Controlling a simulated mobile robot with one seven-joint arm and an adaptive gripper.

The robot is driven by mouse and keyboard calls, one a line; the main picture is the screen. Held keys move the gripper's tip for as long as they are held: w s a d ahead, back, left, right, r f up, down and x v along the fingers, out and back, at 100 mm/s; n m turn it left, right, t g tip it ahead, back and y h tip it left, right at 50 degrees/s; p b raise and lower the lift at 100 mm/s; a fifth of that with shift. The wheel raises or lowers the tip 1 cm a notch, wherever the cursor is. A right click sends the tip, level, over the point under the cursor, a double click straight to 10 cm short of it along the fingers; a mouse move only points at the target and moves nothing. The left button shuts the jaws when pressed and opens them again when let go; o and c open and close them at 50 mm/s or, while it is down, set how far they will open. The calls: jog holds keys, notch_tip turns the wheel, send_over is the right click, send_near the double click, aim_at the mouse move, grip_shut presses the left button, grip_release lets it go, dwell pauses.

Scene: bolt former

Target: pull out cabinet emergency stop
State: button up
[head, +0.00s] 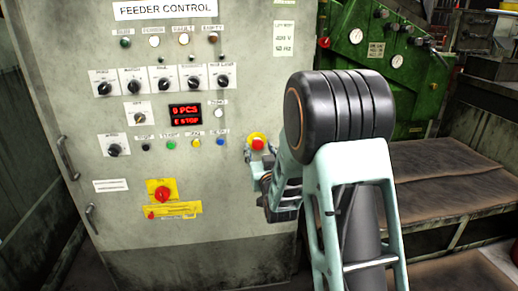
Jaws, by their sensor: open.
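The cabinet emergency stop (258,144) is a red mushroom button on a yellow surround, low on the right side of the grey feeder control cabinet (230,215). My gripper (260,151) is at the button, with its open fingertips close to the left and right of the red head. Whether the fingers touch the button cannot be told. My arm hides the cabinet's right edge and part of the gripper.
The cabinet's display (185,114) shows red text reading "0 PCS" and "E STOP". A red rotary switch (162,194) on yellow sits lower left. A green machine (395,65) with gauges and a red button stands at right, above brown metal surfaces (445,170).

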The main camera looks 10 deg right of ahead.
jog(key=shift+w, duration=0.9)
